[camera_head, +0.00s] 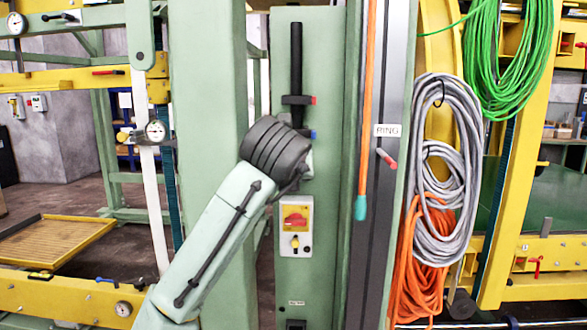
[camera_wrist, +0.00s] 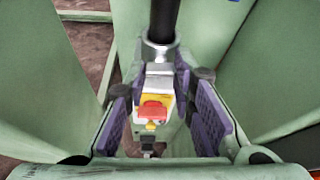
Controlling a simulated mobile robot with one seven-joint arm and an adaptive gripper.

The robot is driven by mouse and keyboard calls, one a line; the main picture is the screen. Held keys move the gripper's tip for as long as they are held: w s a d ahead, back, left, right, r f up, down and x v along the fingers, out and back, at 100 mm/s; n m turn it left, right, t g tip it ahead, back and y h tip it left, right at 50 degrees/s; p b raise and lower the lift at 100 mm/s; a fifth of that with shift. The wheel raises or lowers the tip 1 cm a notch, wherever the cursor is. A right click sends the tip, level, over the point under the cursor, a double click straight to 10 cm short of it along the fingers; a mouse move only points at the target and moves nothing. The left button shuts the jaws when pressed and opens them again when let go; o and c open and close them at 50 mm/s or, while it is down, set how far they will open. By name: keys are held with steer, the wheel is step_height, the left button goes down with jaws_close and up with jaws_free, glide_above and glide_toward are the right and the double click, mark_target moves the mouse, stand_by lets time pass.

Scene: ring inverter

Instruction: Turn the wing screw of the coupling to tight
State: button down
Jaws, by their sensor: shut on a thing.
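A black upright pipe (camera_head: 296,60) runs down the green panel and ends behind my wrist in the head view. In the wrist view the pipe (camera_wrist: 164,20) enters a pale metal collar of the coupling (camera_wrist: 158,50). A small grey piece, which looks like the wing screw (camera_wrist: 160,69), sits just below the collar. My gripper (camera_wrist: 163,88) has its purple-padded fingers on either side of this piece and is shut on it; the exact contact is hard to see. In the head view the fingers are hidden behind my dark wrist.
A yellow-and-white switch box (camera_head: 296,226) with a red knob is mounted below my wrist; it also shows between the fingers (camera_wrist: 153,108). A red-tipped black lever (camera_head: 298,100) crosses the pipe above. Grey cable coils (camera_head: 445,170) and orange ones (camera_head: 420,270) hang at right.

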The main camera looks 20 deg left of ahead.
steer(key=shift+m, duration=0.4)
stand_by(0.3)
steer(key=c, duration=1.4)
jaws_free()
steer(key=shift+y, duration=0.3)
steer(key=shift+o, duration=0.2)
steer(key=v, duration=1.2)
steer(key=shift+r, duration=0.1)
